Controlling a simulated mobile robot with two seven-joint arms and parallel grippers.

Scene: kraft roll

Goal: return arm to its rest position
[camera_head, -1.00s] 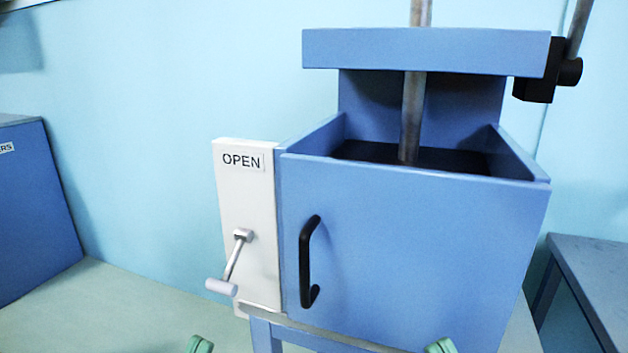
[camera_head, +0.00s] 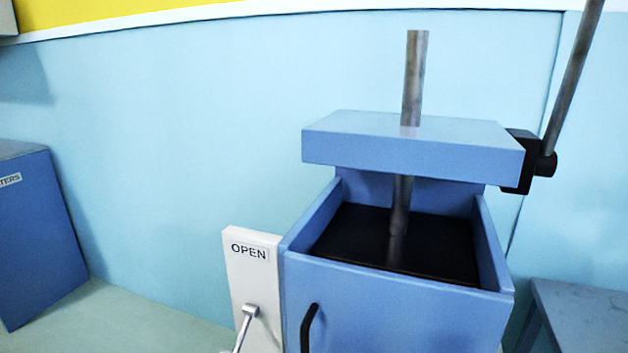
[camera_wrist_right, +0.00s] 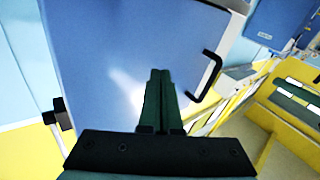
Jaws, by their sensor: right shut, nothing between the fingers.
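My right gripper (camera_wrist_right: 159,80) is shut and empty in the right wrist view, its two dark green fingers together. The blue front of the press (camera_wrist_right: 95,55) lies beyond the fingertips, with its black handle (camera_wrist_right: 207,77) to their right; I cannot tell the gap. In the head view the blue press (camera_head: 400,310) stands right of centre, and neither gripper shows there. My left gripper is out of view.
A white panel marked OPEN (camera_head: 243,268) with a metal crank (camera_head: 247,315) is on the press's left side. A lever rod (camera_head: 572,85) rises at its right. A blue cabinet (camera_head: 40,235) stands far left, and a blue-grey table (camera_head: 580,315) at right.

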